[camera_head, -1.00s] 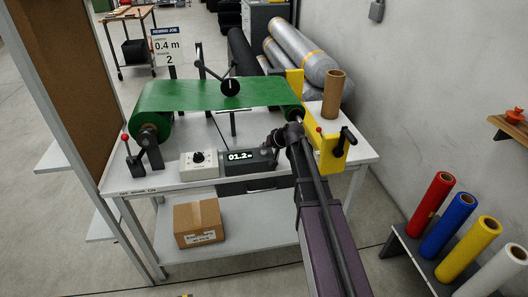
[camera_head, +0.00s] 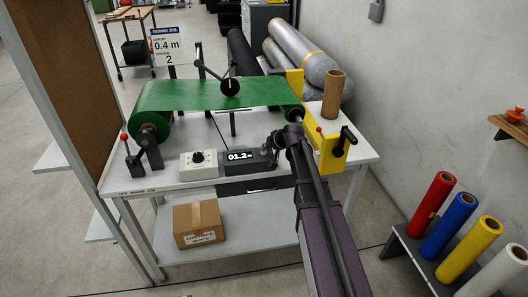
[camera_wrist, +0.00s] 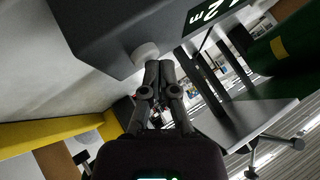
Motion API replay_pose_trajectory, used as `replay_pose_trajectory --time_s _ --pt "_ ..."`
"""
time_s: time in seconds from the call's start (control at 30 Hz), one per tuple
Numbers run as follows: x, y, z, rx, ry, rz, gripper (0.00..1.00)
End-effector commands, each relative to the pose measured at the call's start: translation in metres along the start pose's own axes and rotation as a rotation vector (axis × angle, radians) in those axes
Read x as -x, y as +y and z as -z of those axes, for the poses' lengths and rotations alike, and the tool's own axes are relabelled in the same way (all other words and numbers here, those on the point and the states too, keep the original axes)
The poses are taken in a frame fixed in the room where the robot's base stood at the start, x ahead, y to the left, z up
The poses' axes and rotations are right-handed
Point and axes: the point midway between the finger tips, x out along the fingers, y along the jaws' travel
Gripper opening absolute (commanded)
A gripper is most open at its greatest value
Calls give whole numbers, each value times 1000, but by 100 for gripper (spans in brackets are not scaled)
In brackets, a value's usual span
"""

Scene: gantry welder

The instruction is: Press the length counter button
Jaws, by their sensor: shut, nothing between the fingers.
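The length counter (camera_head: 229,168) is a dark box on the front of the bench, with a lit display (camera_head: 239,156) reading 01.2 m. In the wrist view its dark housing (camera_wrist: 110,28) fills the top, with part of the display (camera_wrist: 207,12) at the upper edge. The button (camera_wrist: 146,54) is a pale round knob on the housing's side. My gripper (camera_wrist: 159,64) is shut and empty, its tips at the button's right edge. I cannot tell whether they touch it. In the head view my gripper (camera_head: 273,146) is at the counter's right end, and the button is hidden.
A pale control box with a dial (camera_head: 198,165) stands left of the counter. A green roll (camera_head: 215,95) spans the bench behind. A yellow bracket (camera_head: 329,152) and a brown tube (camera_head: 333,93) are close on the right. A cardboard box (camera_head: 198,223) sits on the lower shelf.

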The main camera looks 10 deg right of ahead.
Motion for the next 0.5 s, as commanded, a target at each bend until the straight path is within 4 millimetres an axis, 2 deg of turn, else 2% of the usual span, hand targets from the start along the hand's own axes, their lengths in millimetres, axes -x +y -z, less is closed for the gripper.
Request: replay_pose_trajectory --time_s 0.5 --pt "6 -5 4 0 -1 0 0"
